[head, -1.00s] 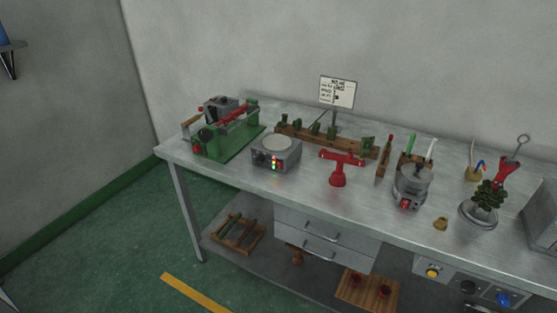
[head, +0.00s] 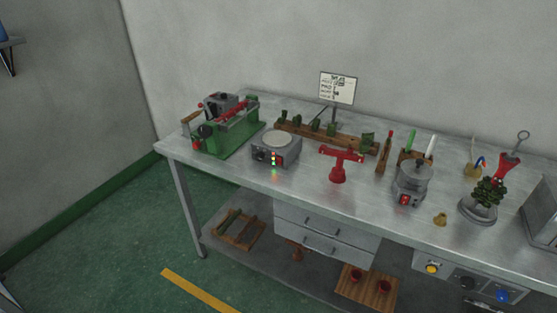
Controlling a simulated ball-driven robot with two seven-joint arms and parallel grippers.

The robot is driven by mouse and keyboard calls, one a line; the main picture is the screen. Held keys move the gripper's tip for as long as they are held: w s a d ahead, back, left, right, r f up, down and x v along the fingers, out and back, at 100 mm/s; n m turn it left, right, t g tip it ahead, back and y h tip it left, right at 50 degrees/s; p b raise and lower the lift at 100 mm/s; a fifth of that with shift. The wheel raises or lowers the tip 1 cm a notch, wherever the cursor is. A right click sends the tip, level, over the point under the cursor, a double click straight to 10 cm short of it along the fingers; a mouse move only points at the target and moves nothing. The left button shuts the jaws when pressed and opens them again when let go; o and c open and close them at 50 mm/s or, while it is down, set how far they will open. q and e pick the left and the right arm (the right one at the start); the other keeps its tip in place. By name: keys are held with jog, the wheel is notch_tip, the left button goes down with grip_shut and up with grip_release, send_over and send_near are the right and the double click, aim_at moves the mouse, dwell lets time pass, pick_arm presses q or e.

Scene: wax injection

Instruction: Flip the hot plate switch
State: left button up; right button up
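The hot plate (head: 277,148) is a grey box with a round pale plate on top, standing on the left part of the metal workbench (head: 240,177). Its front face carries a dark knob or switch at the left and small red, yellow and green lights (head: 274,160). The switch position is too small to tell. Neither of my grippers shows in the head view.
A green machine (head: 225,135) stands left of the hot plate. A wooden rack (head: 330,135) lies behind. The floor in front is clear.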

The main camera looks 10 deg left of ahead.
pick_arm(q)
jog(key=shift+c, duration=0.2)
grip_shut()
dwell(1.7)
